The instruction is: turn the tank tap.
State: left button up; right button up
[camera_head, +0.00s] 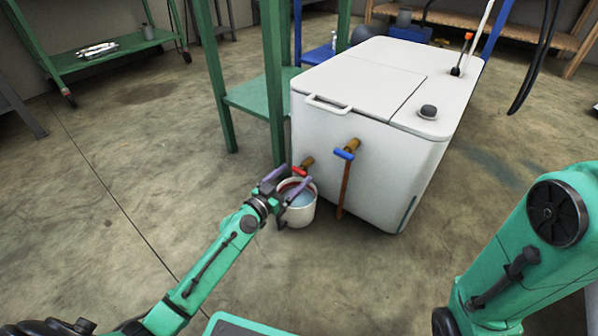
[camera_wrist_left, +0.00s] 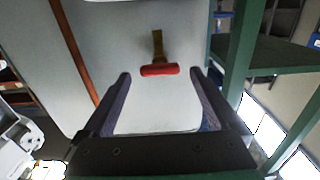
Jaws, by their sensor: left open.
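The white tank (camera_head: 345,170) stands on the floor. A tap with a red handle (camera_head: 300,170) and brass stem is on its front, at the left. A second tap with a blue handle (camera_head: 344,154) sits to its right, with a brown pipe (camera_head: 344,190) below. My left gripper (camera_head: 288,181) is open in front of the red tap. In the left wrist view, the red handle (camera_wrist_left: 159,70) lies crosswise between the fingertips, with gaps on both sides; contact is not visible. My right gripper is out of view.
A white bucket (camera_head: 299,212) of bluish liquid stands below the red tap, partly behind my left gripper. A green stand (camera_head: 262,97) is close on the tank's left. The floor in front is clear.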

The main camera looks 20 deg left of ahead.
aim_at(297, 172)
pick_arm(q)
jog(key=shift+x, duration=1.6)
jog(key=c, duration=1.4)
jog(key=shift+n, duration=0.5)
jog(key=shift+n+b, duration=0.35)
jog(key=shift+n, duration=2.15)
jog(key=o, duration=1.4)
